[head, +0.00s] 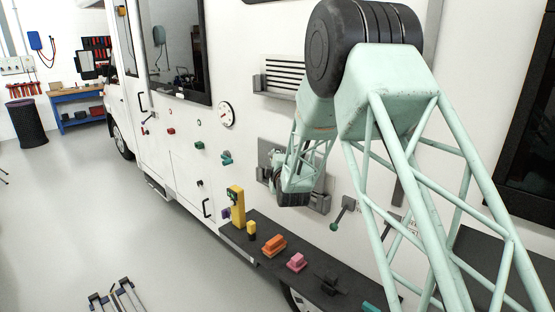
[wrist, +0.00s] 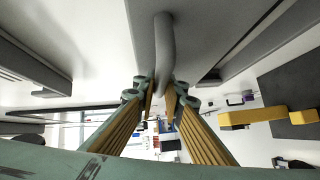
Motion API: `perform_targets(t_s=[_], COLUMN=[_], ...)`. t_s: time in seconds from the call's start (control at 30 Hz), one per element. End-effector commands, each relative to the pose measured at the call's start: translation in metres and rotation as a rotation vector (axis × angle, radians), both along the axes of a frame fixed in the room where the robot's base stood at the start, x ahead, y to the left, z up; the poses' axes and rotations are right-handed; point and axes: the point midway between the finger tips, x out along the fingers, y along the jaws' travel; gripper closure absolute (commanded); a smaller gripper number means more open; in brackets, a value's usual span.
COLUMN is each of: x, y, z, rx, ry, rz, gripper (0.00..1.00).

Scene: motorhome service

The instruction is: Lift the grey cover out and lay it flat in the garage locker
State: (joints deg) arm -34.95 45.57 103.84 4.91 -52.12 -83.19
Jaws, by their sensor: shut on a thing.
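The grey cover (head: 267,153) is at the motorhome's white side wall, between grey side rails (head: 322,203); most of it is hidden behind my arm in the head view. In the wrist view the cover (wrist: 225,25) is a flat grey panel with a curved grey bar handle (wrist: 165,45). My gripper (wrist: 162,92) has its ribbed yellow-brown fingers shut on this handle. In the head view my gripper (head: 277,180) is small and partly covered by my wrist. I cannot tell which opening is the garage locker.
A louvred vent (head: 284,75) sits above the cover. Below, a dark shelf (head: 240,238) carries a yellow device (head: 237,206), an orange block (head: 274,245) and a pink block (head: 296,262). A green-tipped lever (head: 342,212) juts out at right. The floor at left is mostly clear.

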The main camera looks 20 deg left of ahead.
Motion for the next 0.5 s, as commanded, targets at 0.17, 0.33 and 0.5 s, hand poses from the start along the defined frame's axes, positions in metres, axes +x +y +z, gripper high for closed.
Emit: perform_targets(t_s=[0.17, 0.33, 0.5], x=[-0.01, -0.02, -0.029], y=[0.004, 0.008, 0.012], z=[-0.001, 0.0, 0.0], rx=[0.001, 0.001, 0.001], ry=[-0.001, 0.0, -0.001], rz=[0.001, 0.0, 0.001], gripper=[1.0, 1.0, 1.0])
